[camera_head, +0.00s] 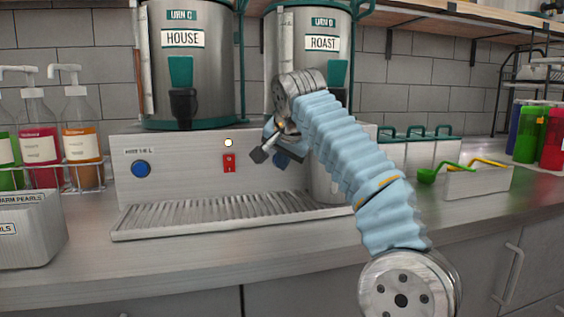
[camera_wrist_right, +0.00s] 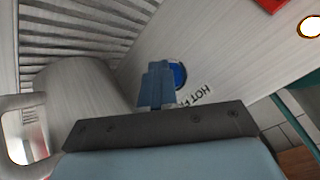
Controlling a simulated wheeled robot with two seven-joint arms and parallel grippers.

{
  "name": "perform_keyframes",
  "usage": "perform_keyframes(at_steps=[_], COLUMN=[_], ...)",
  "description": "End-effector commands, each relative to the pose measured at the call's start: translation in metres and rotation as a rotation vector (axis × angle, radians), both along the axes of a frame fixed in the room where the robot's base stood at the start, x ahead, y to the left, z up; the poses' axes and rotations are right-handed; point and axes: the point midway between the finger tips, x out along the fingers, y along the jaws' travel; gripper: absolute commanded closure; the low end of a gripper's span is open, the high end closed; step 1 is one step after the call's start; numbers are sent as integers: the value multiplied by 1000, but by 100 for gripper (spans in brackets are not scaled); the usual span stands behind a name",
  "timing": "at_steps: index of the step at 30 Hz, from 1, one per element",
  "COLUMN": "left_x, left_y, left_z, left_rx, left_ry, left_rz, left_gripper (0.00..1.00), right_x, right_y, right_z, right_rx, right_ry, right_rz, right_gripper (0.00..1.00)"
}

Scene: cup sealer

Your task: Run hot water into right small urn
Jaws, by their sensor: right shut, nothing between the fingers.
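A steel brewer base (camera_head: 190,165) stands on the counter with a blue button (camera_head: 140,168) at its left and a second blue button (camera_head: 281,160) at its right. A steel small urn (camera_head: 328,188) stands at the right end of the base, partly hidden by my right arm; its body and handle show in the wrist view (camera_wrist_right: 75,85). My right gripper (camera_head: 262,152) is shut and empty in front of the panel. In the wrist view its fingers (camera_wrist_right: 156,82) overlap the edge of the right blue button (camera_wrist_right: 180,75); I cannot tell whether they touch it. My left gripper is out of view.
Large urns marked HOUSE (camera_head: 190,75) and ROAST (camera_head: 322,70) stand on the base. A red switch (camera_head: 229,163) and a lit white lamp (camera_head: 228,142) are mid-panel. A ribbed drip tray (camera_head: 220,215) lies in front. Pump bottles (camera_head: 82,130) stand left.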

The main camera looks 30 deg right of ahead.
Motion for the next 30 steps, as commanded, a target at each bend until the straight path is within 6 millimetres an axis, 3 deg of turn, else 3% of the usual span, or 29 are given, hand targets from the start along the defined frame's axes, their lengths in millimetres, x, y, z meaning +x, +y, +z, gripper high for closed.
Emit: perform_keyframes(at_steps=[17,30], left_x=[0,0], left_y=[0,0], left_z=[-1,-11], left_rx=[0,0], left_ry=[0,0], left_rz=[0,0], left_gripper=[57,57], right_x=[-1,-19], right_y=[0,5], right_z=[-1,-1], right_rx=[0,0], right_ry=[-1,-1], right_rz=[1,1], right_gripper=[100,100])
